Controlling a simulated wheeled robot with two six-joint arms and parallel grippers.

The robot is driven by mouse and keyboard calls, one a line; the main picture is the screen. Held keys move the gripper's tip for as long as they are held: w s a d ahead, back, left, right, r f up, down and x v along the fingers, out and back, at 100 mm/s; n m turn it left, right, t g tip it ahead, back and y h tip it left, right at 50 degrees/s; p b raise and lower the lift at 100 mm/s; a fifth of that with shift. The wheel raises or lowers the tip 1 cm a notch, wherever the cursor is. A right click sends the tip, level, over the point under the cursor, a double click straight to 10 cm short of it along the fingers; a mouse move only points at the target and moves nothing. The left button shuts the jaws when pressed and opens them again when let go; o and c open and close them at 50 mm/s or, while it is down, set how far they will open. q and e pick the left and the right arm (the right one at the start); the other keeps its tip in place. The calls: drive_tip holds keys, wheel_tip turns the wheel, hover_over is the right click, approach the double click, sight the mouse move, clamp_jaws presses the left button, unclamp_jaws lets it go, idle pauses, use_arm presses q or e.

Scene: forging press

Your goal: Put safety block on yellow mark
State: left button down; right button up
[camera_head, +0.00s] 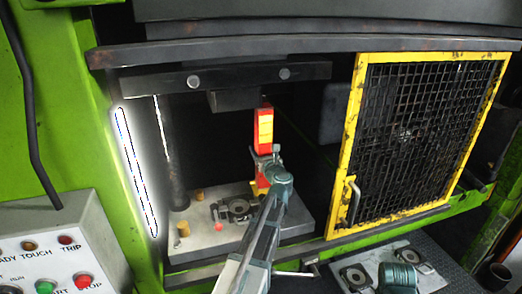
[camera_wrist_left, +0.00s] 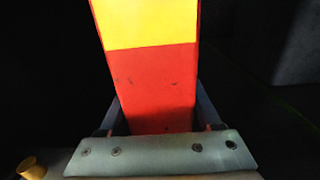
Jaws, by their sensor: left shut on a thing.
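The safety block (camera_head: 265,128) is a tall red and yellow bar standing about upright inside the press, above the right part of the lower die plate (camera_head: 290,225). My left gripper (camera_head: 266,160) is shut around its middle. In the left wrist view the block (camera_wrist_left: 150,85) sits between the two fingers (camera_wrist_left: 160,122). Its top is close to the dark upper die (camera_head: 235,99); I cannot tell if they touch. Red and yellow show below the gripper, but I cannot tell whether the block rests on the plate.
A yellow-framed mesh guard (camera_head: 425,135) stands to the right of the opening. A control box (camera_head: 50,250) is at the lower left.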

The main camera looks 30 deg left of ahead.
use_arm(q)
drive_tip(key=shift+d+f+b, duration=0.1)
drive_tip(key=shift+f+b, duration=0.2)
drive_tip(key=shift+b, duration=0.1)
idle(0.5)
unclamp_jaws()
drive_tip(key=shift+s, duration=0.1)
drive_tip(key=v, duration=1.3)
drive_tip(key=shift+s+d, duration=0.3)
